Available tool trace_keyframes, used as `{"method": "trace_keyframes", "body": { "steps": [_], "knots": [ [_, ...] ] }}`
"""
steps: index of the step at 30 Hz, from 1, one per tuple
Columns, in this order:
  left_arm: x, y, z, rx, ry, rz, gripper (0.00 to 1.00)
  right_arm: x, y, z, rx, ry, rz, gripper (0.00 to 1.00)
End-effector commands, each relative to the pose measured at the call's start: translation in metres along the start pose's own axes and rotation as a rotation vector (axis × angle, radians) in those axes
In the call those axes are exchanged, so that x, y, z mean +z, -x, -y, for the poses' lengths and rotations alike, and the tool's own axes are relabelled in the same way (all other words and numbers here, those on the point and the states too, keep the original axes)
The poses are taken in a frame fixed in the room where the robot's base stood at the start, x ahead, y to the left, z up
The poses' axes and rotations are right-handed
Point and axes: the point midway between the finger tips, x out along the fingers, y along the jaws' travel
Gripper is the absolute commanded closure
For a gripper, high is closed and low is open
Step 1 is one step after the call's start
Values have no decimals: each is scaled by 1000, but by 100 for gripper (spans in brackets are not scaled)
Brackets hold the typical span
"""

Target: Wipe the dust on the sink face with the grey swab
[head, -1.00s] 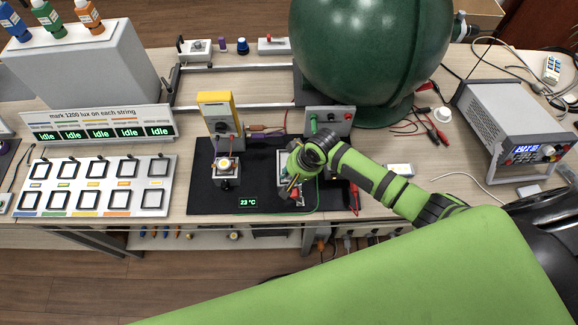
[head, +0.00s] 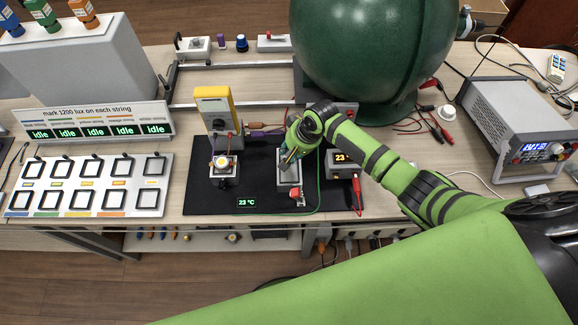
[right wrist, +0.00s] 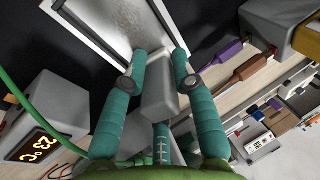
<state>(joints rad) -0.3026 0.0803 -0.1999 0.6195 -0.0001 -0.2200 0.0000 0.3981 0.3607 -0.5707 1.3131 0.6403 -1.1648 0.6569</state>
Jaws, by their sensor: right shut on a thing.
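My right gripper (head: 287,163) is over the black mat. In the right wrist view its teal fingers (right wrist: 160,80) are shut on the grey swab (right wrist: 160,98), a plain grey block. The sink (head: 289,190) is a small grey block on the mat, just below the gripper in the head view. In the right wrist view the sink face (right wrist: 118,28) is a pale plate with faint speckled marks, at the top and just beyond the swab. I cannot tell whether the swab touches it. My left gripper is not in view.
A grey box with an orange display (head: 342,160) stands right of the sink. A lit LED stand (head: 222,165) and a yellow meter (head: 214,105) are to the left. A green wire (head: 319,185) runs beside the sink. A large green sphere (head: 370,50) stands behind.

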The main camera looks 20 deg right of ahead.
Motion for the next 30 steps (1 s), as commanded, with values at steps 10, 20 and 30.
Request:
{"method": "trace_keyframes", "body": {
  "steps": [10,20,30],
  "knots": [
    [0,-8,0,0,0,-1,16,-11,-4,-3,5,0,2,92],
    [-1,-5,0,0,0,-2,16,-11,-3,-4,7,0,1,92],
    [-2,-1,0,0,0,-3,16,-12,-3,-4,8,0,-1,92]
  ]
}}
